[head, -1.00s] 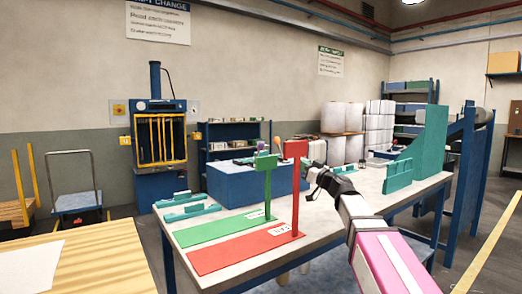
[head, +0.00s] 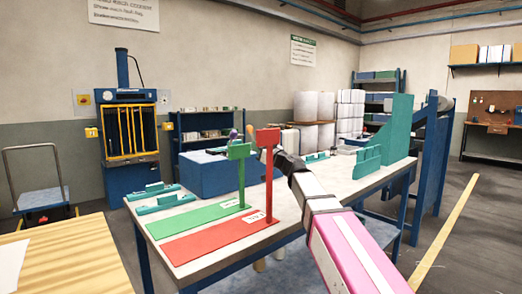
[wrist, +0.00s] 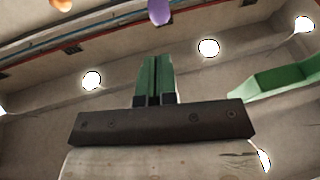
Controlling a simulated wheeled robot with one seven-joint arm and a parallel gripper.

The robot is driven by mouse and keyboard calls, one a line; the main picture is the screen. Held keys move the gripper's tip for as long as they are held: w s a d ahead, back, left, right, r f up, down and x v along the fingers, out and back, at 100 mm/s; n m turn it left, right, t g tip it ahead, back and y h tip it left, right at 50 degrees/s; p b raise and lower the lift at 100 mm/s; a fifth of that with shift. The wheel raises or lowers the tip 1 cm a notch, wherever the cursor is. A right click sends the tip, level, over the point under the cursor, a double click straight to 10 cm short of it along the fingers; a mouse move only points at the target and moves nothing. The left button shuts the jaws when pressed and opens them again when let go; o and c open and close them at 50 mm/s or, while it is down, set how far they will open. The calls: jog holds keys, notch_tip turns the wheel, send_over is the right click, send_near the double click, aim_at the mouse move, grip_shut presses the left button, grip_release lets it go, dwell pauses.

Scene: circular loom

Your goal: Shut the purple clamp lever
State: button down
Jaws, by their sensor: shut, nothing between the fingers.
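The purple lever knob (wrist: 159,11) shows as a rounded end at the top edge of the wrist view, beyond my fingertips. In the head view a small purple spot (head: 233,134) shows just above the green upright plate. The rest of the clamp lever is hidden, so its angle cannot be told. My gripper (wrist: 155,60) has its green fingers together, empty, and pointing towards the purple knob with a visible gap. In the head view my gripper is hidden behind the red upright plate.
A green post with a plate (head: 239,151) and a red post with a plate (head: 268,138) stand on the table (head: 290,208), close to my arm. A green part (wrist: 285,78) is at the right in the wrist view. An orange knob (wrist: 60,4) is at top left.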

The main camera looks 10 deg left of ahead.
aim_at(236, 134)
jog(key=x, duration=0.9)
jog(key=shift+a+r, duration=0.1)
jog(key=shift+r, duration=0.1)
